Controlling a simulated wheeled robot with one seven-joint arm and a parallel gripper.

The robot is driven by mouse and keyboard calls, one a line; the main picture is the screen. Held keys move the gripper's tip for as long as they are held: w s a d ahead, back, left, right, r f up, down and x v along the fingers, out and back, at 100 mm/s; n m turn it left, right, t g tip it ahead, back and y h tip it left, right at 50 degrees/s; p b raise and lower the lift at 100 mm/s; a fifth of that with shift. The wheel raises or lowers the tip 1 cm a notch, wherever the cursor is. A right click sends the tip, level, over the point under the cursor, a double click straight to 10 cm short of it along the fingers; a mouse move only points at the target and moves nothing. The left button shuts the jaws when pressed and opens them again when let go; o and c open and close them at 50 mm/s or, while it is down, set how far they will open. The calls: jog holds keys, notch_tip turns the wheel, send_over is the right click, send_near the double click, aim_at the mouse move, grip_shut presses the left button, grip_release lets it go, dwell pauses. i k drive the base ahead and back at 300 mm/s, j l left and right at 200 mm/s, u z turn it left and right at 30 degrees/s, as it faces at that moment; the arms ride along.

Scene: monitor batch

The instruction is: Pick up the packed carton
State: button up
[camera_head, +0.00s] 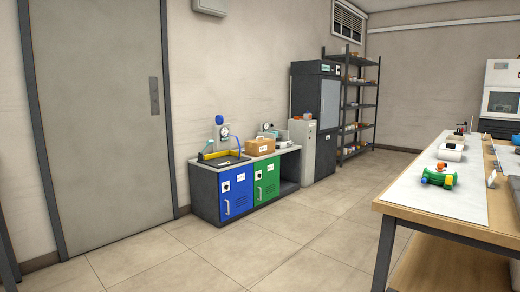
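A small brown carton (261,146) stands on the low bench (288,151) against the back wall, to the right of the sink. It looks closed, with a light mark on its front; its contents cannot be seen. My gripper is not in view.
The bench has a blue door (237,193) and a green door (266,180), with a yellow item (216,155) near the sink. A long worktable (455,205) stands at right. A dark cabinet (304,95) and shelving (361,105) stand behind. The tiled floor (270,245) between is clear.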

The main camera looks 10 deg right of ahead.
aim_at(258, 147)
jog(key=i+l+u, duration=0.1)
jog(key=i+u, duration=0.25)
jog(key=i, duration=1.4)
jog(key=i+l+z, duration=0.15)
jog(key=i+z, duration=0.75)
jog(key=i, duration=0.15)
jog(key=i+j+z, duration=0.3)
jog(key=i+z, duration=0.15)
jog(key=i+l, duration=0.1)
jog(key=i, duration=0.65)
jog(key=i+l, duration=0.15)
jog(key=i, duration=0.6)
jog(key=i+j+u, duration=0.15)
jog(key=i+u, duration=0.6)
jog(key=i, duration=0.25)
jog(key=i+l+u, duration=0.25)
jog(key=i+u, duration=0.15)
jog(key=i+l+u, duration=0.35)
jog(key=i, duration=0.2)
